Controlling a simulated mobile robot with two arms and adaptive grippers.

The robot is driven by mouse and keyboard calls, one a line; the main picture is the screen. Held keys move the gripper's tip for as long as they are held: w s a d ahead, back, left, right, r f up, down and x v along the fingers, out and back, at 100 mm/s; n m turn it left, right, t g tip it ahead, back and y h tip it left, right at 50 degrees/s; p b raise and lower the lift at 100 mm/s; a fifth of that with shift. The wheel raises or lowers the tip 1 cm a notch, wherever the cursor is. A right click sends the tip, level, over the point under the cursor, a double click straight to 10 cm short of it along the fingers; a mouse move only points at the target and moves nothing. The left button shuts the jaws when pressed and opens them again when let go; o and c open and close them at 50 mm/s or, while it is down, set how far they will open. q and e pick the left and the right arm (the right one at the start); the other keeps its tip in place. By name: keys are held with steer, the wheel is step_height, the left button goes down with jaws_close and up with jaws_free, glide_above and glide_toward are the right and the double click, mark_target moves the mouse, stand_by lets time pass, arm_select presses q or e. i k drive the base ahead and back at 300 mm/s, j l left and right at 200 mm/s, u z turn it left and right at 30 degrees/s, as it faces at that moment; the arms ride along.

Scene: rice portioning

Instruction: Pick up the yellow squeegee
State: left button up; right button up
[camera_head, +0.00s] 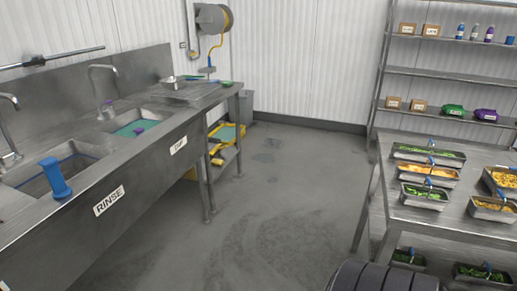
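No clear yellow squeegee shows in the camera_head view. Yellow items (214,152) sit low under the far end of the sink counter, partly hidden by its legs and shelf. They are too small to tell whether one is the squeegee. Neither of my grippers is in view.
A long steel sink counter (150,160) runs along the left. A hose reel (212,18) hangs on the back wall. A steel table (388,208) with food pans stands at right, before a shelf rack (440,74). The grey floor (270,215) between is open, with damp-looking patches.

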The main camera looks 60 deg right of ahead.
mark_target(219, 146)
steer(key=z, duration=1.5)
steer(key=i+z, duration=0.1)
steer(key=i, duration=0.4)
steer(key=i+j+z, duration=0.1)
steer(key=i, duration=0.4)
steer(key=i+j+z, duration=0.1)
steer(key=i, duration=0.45)
steer(key=i+j, duration=0.15)
steer(key=i, duration=0.35)
steer(key=i+l+z, duration=0.2)
steer(key=i+z, duration=0.15)
steer(key=i, duration=0.65)
steer(key=i+z, duration=0.3)
steer(key=i, duration=0.7)
steer(key=i+u, duration=0.4)
steer(key=i+l+u, duration=0.25)
steer(key=i+u, duration=0.15)
steer(key=i+l+u, duration=0.8)
